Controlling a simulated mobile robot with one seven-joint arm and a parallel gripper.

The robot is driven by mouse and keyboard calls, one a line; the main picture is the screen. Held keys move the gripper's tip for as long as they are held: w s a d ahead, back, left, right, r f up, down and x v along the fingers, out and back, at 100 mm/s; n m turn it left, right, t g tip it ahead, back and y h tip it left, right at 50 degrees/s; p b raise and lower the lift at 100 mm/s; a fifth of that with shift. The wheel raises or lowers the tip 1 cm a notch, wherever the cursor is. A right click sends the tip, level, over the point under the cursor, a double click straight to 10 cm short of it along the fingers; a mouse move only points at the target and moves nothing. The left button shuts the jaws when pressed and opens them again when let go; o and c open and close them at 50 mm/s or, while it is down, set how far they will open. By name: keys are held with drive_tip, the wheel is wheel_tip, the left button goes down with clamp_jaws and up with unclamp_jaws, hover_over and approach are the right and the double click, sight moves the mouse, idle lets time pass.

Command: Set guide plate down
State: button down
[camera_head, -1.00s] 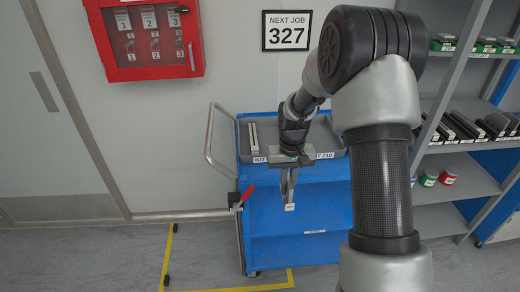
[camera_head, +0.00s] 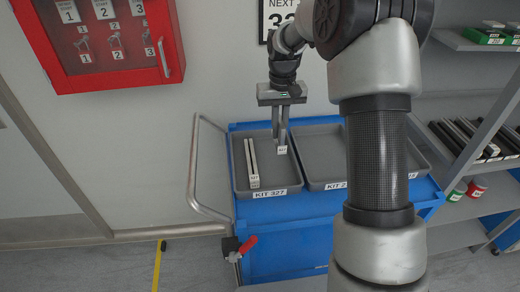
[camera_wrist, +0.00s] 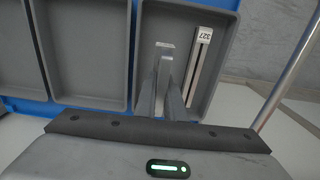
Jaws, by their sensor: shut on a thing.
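The fingers hide most of the plate. In the wrist view my gripper (camera_wrist: 166,75) is over the same tray (camera_wrist: 150,20), and a pale end of the plate (camera_wrist: 165,45) shows beyond the fingertips. I cannot tell whether the plate touches the tray floor. Beside it, a long pale strip with a 327 label (camera_head: 252,165) lies along the tray's left side.
A second grey tray (camera_head: 320,178) sits to the right on the blue cart (camera_head: 285,250), partly hidden by my arm. The cart's handle (camera_head: 195,170) stands at left. A shelf (camera_head: 480,175) with dark bars is at right.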

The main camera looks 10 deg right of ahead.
sight(278, 141)
drive_tip(key=shift+w, duration=0.35)
wheel_tip(278, 141, down, 5)
drive_tip(key=shift+s+f, duration=0.1)
drive_tip(key=shift+f, duration=2.3)
drive_tip(key=shift+f+b, duration=0.15)
drive_tip(key=shift+b, duration=0.15)
drive_tip(key=c, duration=1.8)
unclamp_jaws()
drive_tip(key=shift+c, duration=0.2)
